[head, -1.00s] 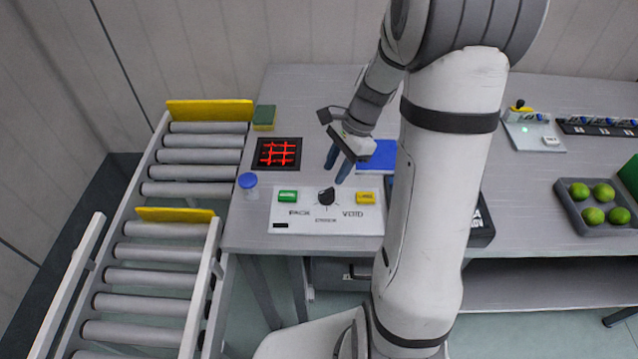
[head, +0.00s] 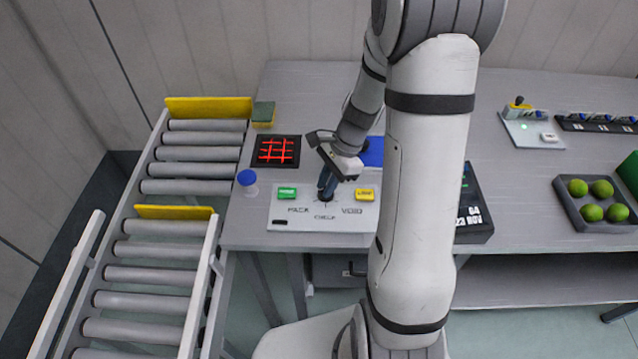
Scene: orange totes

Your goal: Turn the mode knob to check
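The white control panel (head: 300,222) lies on the grey table near its front edge. The fingers look close together. I cannot tell whether they grip the knob, or where its pointer is set.
A green button (head: 287,193) and a yellow button (head: 364,195) flank the knob. A blue-capped jar (head: 248,182) stands left of the panel, with a scanner plate (head: 276,151) glowing red behind. A roller conveyor (head: 160,225) runs along the left.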

